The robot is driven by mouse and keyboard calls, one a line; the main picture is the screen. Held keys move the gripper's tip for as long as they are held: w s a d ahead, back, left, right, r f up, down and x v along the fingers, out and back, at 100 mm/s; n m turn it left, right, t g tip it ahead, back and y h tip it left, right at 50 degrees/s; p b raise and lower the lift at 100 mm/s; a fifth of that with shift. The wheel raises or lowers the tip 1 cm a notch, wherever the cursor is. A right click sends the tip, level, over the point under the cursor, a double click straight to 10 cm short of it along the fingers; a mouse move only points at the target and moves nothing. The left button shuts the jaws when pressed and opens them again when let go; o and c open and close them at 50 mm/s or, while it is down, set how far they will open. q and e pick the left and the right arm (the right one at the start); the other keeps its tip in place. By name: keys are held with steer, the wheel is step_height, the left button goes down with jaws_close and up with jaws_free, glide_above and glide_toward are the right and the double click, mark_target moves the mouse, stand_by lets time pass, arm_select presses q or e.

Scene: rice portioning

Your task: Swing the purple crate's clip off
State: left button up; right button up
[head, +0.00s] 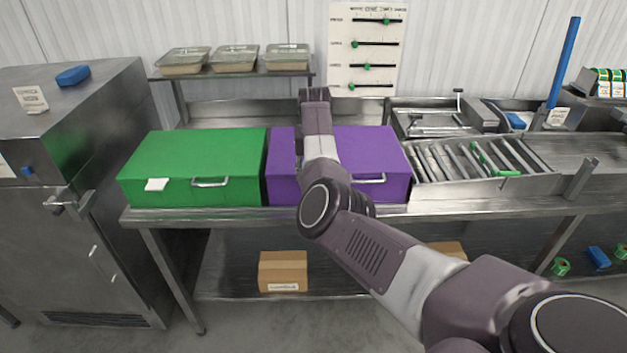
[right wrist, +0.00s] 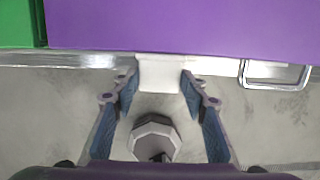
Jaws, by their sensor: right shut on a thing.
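The purple crate (head: 374,150) stands shut on the steel bench, right of the green crate (head: 200,160). Its front edge runs across the top of the right wrist view (right wrist: 200,25). Its white clip (right wrist: 159,72) hangs at the front edge, left of the crate's metal handle (right wrist: 275,74). In the right wrist view my right gripper (right wrist: 160,80) has a fingertip on each side of the clip and is shut on it. In the head view my right arm covers the clip and the gripper. My left gripper is in neither view.
The green crate has its own white clip (head: 156,184) and metal handle. A roller rack (head: 480,160) stands right of the purple crate. Trays (head: 235,58) sit on a raised shelf behind. A cardboard box (head: 283,270) is under the bench.

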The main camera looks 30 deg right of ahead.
steer(key=shift+f, duration=0.1)
steer(key=o, duration=1.2)
steer(key=shift+c, duration=0.2)
step_height(320, 180, up, 12)
steer(key=s+a, duration=0.1)
steer(key=s, duration=0.1)
steer(key=shift+f, duration=0.15)
